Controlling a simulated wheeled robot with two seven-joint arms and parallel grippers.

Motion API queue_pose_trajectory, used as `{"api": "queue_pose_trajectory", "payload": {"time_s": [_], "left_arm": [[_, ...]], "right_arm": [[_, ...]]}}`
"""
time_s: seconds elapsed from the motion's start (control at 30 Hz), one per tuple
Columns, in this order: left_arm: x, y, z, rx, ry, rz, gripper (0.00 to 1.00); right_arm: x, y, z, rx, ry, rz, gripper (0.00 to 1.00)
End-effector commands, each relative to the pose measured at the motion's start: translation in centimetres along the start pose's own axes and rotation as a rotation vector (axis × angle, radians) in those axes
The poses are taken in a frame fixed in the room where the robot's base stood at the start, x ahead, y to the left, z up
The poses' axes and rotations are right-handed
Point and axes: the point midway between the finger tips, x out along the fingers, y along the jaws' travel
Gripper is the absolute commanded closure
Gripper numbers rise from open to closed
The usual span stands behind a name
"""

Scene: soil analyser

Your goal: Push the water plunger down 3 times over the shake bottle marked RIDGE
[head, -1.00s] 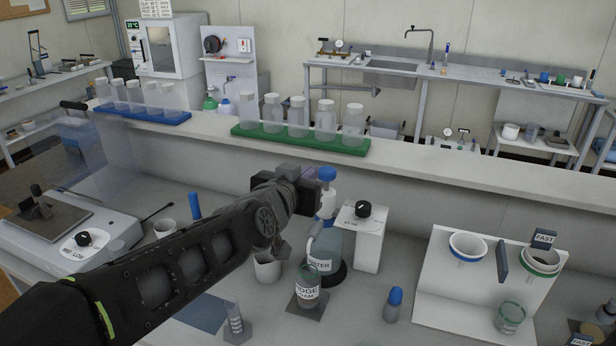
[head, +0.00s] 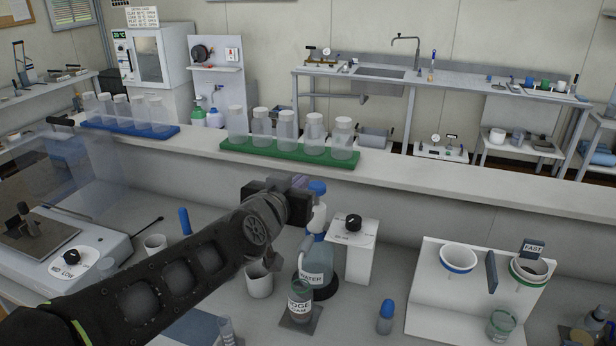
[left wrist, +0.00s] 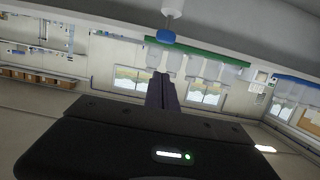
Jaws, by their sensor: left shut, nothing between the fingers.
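The clear water bottle (head: 314,268), labelled WATER, stands on the bench with a white pump neck and a blue plunger top (head: 317,187). The shake bottle marked RIDGE (head: 299,302), partly readable, stands on a dark square plate in front of it, below the spout. My left gripper (head: 298,184) is shut and empty, just left of the plunger top at about its height in the picture. In the left wrist view the blue top (left wrist: 165,36) shows beyond the shut fingertips (left wrist: 161,78), with a gap between them in the picture. My right gripper is not in view.
A white box with a black knob (head: 352,222) stands right of the water bottle. A white cup (head: 259,281) stands left, under my arm. A small blue-capped bottle (head: 386,318) and a funnel stand (head: 440,318) are to the right. Bottles in a green tray (head: 290,156) line the ledge behind.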

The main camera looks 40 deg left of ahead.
Motion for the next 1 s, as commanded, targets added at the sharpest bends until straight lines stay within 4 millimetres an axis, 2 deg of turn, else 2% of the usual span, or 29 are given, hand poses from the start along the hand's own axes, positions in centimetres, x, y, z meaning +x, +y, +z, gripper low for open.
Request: {"api": "queue_pose_trajectory", "payload": {"time_s": [0.03,0.1,0.63,0.87,1.0], "left_arm": [[-0.5,0.2,-1.0,0.000,0.000,0.000,1.00],[-0.8,0.4,-1.2,-0.001,-0.003,0.000,1.00],[-0.3,0.5,-1.0,-0.001,-0.005,0.002,1.00],[2.3,0.6,-0.9,-0.001,-0.008,0.003,1.00],[5.0,0.7,-0.8,0.000,-0.007,0.004,1.00]], "right_arm": [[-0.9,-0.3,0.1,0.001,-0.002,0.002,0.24],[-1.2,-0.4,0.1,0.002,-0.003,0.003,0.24],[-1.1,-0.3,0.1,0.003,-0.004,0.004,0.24],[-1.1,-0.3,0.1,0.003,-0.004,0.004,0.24],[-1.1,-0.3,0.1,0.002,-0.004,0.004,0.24]]}}
